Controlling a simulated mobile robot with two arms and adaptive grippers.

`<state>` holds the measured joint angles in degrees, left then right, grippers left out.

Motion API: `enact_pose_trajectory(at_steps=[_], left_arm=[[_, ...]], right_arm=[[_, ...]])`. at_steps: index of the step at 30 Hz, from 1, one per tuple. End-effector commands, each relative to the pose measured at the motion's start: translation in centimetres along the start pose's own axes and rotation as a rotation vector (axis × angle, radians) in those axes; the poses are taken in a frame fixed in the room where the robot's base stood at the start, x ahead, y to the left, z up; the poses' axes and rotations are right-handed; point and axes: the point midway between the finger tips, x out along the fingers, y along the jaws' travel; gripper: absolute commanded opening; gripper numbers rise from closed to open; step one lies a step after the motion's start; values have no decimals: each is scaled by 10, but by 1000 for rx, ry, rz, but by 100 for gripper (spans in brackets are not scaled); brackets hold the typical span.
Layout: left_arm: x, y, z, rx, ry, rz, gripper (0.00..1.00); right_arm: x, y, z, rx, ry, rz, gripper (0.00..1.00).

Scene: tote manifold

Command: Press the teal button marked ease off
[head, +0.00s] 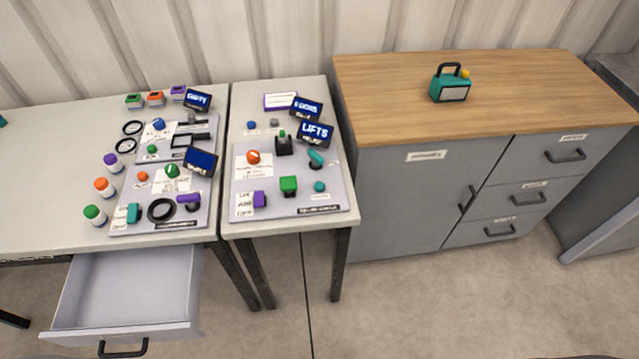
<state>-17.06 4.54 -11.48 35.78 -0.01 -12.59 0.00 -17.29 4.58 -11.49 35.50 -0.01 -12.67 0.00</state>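A small round teal button (319,187) sits at the lower right of the panel (290,208) on the narrow table. A white label lies just below it, too small to read. A teal block-shaped control (133,213) sits at the lower left of the left table's panel, with a label below it. A teal lever-like part (316,157) stands above the round button. I cannot read "ease off" on any label, so I cannot tell which teal control bears it. Neither of my grippers is in view.
Dark screens, one reading "LIFTS" (315,133), stand on the panels. A drawer (125,295) is pulled open below the left table. A wooden-topped cabinet (540,85) carries a teal box (450,87). Floor shows in front.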

Motion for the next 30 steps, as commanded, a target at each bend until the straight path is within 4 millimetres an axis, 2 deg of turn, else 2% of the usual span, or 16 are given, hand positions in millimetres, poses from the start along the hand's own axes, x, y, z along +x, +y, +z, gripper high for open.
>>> enact_pose_trajectory(at_steps=[1, 7, 30], left_arm=[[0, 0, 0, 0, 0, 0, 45], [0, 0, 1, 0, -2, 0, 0], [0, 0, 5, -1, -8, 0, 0]], right_arm=[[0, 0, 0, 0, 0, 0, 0], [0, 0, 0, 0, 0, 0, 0], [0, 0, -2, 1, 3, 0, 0]])
